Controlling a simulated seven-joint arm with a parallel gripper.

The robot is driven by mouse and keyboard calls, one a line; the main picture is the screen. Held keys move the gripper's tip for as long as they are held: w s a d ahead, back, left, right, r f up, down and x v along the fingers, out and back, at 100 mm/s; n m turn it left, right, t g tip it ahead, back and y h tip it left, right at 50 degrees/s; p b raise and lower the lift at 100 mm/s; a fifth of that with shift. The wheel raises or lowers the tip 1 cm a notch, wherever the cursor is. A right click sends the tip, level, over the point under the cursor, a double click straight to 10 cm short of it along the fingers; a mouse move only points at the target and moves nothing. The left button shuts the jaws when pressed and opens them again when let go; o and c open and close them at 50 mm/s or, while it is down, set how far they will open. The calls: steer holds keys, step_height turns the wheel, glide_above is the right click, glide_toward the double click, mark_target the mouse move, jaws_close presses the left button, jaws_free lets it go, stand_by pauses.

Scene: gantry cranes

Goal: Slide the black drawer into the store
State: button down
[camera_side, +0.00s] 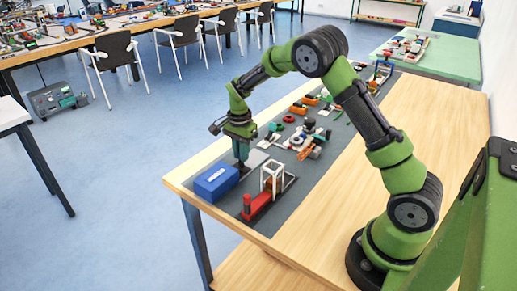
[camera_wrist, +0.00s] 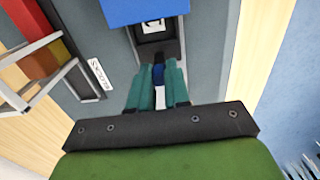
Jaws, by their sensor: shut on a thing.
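The store is a blue box (camera_side: 216,182) near the table's left corner; it also shows at the top of the wrist view (camera_wrist: 145,10). The black drawer (camera_wrist: 160,47) sticks out from under the blue box, with a white marked label on it, between grey side edges. My gripper (camera_wrist: 157,80) has its teal fingers closed around a small dark and blue part at the drawer's near end. In the side view my gripper (camera_side: 241,158) points down just behind and right of the blue box. The drawer is mostly hidden there.
Several small parts lie farther along the grey mat (camera_side: 222,209). A white label (camera_wrist: 99,74) lies left of my fingers. Bare wood borders the mat.

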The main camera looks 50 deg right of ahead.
steer(key=shift+a, duration=2)
steer(key=c, duration=1)
jaws_free()
steer(key=shift+d, duration=0.1)
steer(key=shift+r, duration=0.1)
step_height(320, 180, up, 7)
